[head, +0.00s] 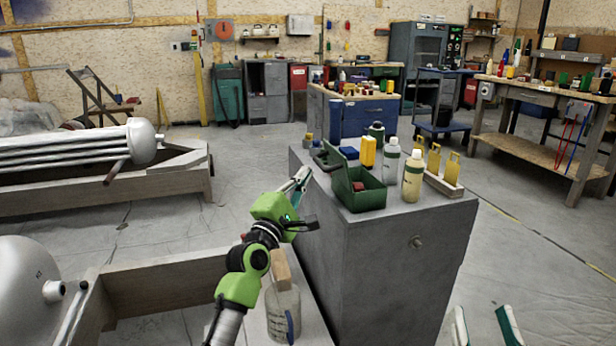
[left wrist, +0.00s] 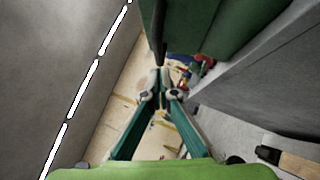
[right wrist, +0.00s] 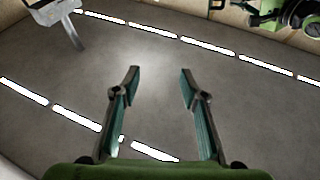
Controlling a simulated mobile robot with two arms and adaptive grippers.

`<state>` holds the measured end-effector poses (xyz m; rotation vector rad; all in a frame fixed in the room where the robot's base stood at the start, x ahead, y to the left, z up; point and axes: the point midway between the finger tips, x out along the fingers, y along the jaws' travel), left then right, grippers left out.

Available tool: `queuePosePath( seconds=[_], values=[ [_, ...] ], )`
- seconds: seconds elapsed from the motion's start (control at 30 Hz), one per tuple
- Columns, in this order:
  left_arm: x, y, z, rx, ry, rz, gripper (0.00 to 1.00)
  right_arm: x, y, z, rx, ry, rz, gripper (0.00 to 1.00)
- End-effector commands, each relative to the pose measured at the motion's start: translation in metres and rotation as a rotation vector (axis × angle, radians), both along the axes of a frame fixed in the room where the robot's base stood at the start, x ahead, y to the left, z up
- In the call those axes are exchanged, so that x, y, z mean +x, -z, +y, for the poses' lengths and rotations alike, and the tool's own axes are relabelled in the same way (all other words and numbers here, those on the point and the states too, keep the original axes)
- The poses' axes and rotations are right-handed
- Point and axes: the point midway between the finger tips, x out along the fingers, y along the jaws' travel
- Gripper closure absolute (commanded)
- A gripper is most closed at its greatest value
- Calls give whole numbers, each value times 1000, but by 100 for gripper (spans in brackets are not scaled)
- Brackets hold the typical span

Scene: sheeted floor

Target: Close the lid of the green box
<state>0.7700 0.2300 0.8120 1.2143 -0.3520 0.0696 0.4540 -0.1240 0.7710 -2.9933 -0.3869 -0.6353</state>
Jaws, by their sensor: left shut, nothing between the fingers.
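The green box (head: 366,197) stands on top of a grey cabinet, with a red item inside. Its lid (head: 329,157) is open, hinged back on the left side of the box. My left gripper (head: 303,177) is shut and empty, at the cabinet's left edge, just left of the box and lid. In the left wrist view its tips (left wrist: 162,76) meet close to a large green surface (left wrist: 215,28), which looks like the box or lid; I cannot tell if they touch. My right gripper (head: 484,322) is open and empty, low at the right; the right wrist view shows its spread fingers (right wrist: 158,75).
On the grey cabinet (head: 395,262), a yellow container (head: 367,151), bottles (head: 412,176) and a wooden holder (head: 445,186) stand behind and right of the box. A jug (head: 283,312) stands below my left arm.

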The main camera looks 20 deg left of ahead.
Motion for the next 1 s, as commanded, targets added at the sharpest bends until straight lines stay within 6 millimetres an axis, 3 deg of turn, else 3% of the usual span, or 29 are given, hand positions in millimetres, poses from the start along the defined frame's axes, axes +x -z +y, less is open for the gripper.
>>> queuePosePath(
  seconds=[0.2,0.67,0.87,1.0],
  values=[
    [6,-5,-9,-1,0,1,100,-3,-6,0,8,-2,-30,60],
    [6,-6,-9,2,-1,3,100,-1,-4,1,5,-3,-16,60],
    [7,-8,-10,14,-1,11,100,8,22,-1,-32,8,116,60],
    [7,-10,-10,28,-1,19,100,14,52,-4,-71,15,259,60]
  ],
)
